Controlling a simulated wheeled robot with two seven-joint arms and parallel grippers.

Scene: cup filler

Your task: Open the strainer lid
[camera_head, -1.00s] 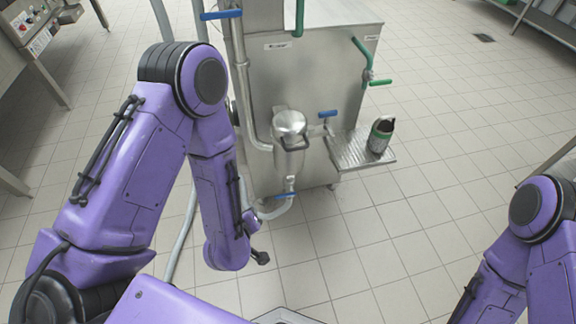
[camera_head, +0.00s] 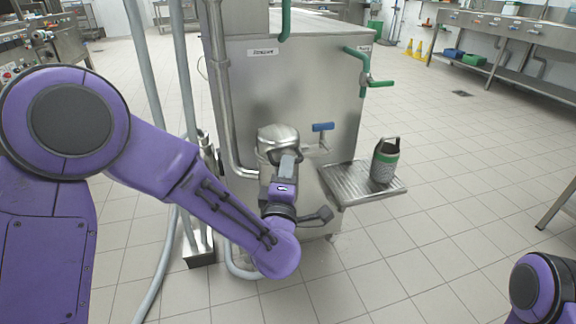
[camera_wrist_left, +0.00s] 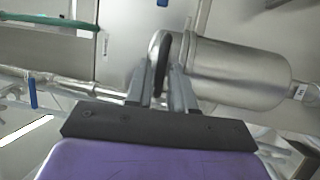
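The steel strainer (camera_head: 272,136) with its domed lid is on the front of the steel tank. In the left wrist view the strainer body (camera_wrist_left: 235,75) lies sideways and looks shut at its lid end. The lid's dark handle (camera_wrist_left: 162,62) shows between the fingertips of my left gripper (camera_wrist_left: 161,72). The fingers stand a little apart around the handle, with a narrow gap. In the head view my left gripper (camera_head: 287,158) is at the front of the strainer and hides part of it. My right gripper is out of view; only my right arm shows.
A drip tray (camera_head: 345,188) to the right of the strainer bears a grey-green cup (camera_head: 385,160). A blue-handled valve (camera_head: 323,127) sits just right of the lid. Pipes (camera_head: 225,110) run at the left of the tank. The floor in front is clear.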

